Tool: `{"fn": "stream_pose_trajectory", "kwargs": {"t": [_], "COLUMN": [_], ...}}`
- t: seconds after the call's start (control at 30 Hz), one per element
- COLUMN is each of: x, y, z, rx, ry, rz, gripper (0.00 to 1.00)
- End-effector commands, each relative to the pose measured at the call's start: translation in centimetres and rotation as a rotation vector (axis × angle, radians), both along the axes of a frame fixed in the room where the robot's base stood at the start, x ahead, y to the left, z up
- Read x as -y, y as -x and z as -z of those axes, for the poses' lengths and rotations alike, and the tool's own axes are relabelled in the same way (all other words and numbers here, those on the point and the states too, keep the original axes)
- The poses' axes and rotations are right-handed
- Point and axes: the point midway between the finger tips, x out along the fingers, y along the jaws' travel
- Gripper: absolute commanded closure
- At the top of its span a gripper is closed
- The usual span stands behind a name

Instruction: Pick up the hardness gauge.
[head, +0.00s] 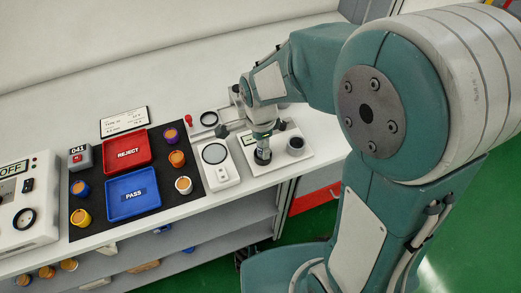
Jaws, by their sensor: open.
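What looks like the hardness gauge (263,156) stands upright on a white plate at the bench's right end, with a dark round foot showing at its bottom. Its upper part is hidden by or blends with my gripper. My gripper (258,133) reaches down from above right, open, at the top of this upright thing. I cannot tell whether the fingers touch it.
A white device with a round disc (215,153) is close on the left. Further left are a red REJECT tray (127,163), a blue PASS tray (133,209) and several small pots.

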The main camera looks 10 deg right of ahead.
Motion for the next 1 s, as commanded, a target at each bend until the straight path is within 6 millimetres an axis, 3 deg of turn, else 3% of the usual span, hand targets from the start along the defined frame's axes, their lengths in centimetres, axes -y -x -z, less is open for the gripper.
{"fn": "stream_pose_trajectory", "kwargs": {"t": [0.27,0.33,0.47,0.5,0.83,1.0], "x": [0.2,0.1,0.0,0.0,0.0,0.0], "y": [0.0,0.0,0.0,0.0,0.0,0.0], "z": [0.5,0.5,0.6,0.6,0.5,-0.4], "rx": [0.001,0.002,0.001,0.001,0.000,0.003], "ry": [-0.002,-0.002,0.000,0.000,0.000,-0.001], "rz": [0.001,0.001,0.000,0.000,0.000,0.000], "gripper": [0.15,0.38,0.96,1.00,1.00,1.00]}}
